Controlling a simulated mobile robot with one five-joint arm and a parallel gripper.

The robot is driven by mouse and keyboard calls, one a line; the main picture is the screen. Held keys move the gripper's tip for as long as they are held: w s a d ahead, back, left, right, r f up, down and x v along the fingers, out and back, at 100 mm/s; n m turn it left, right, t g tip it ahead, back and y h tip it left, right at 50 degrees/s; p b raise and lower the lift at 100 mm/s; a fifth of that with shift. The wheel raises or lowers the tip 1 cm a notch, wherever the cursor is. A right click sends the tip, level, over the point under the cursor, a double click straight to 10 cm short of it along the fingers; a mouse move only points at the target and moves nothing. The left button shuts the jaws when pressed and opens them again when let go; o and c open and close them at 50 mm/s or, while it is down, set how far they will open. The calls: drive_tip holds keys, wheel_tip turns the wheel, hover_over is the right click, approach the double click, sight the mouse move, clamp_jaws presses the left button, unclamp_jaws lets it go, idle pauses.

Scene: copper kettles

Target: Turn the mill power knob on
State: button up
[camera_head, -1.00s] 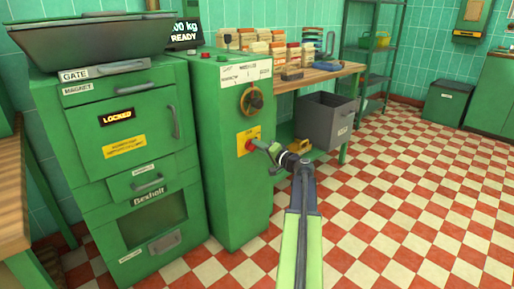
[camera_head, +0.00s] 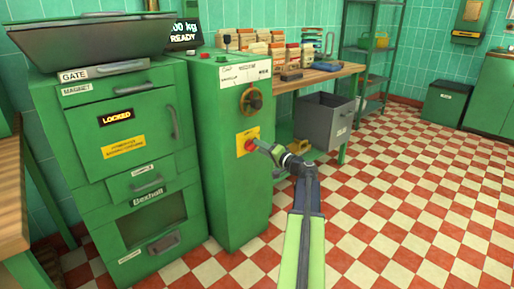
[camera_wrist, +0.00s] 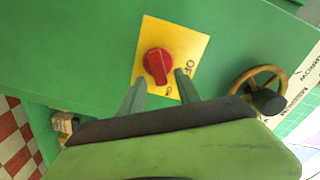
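The red power knob (camera_head: 251,146) sits on a yellow plate (camera_head: 241,139) on the front of the green mill cabinet (camera_head: 237,196). In the wrist view, the knob (camera_wrist: 158,65) shows in front of the plate (camera_wrist: 193,46), with the letters "OF" and a smaller "ON" mark partly visible. My gripper (camera_wrist: 160,80) is open, one finger to each side just below the knob in the picture; the knob lies between or just beyond the tips. I cannot tell whether either finger touches it. In the head view, my gripper (camera_head: 262,149) is close in front of the knob.
A brass handwheel (camera_head: 251,101) is above the knob on the same cabinet. A green machine with a "LOCKED" display (camera_head: 116,117) stands to the left. A grey bin (camera_head: 325,121) and a wooden bench (camera_head: 318,76) are to the right. The checkered floor is clear at right.

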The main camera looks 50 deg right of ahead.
drive_tip(key=s+a, duration=0.1)
drive_tip(key=s, duration=1.4)
drive_tip(key=shift+s, duration=0.15)
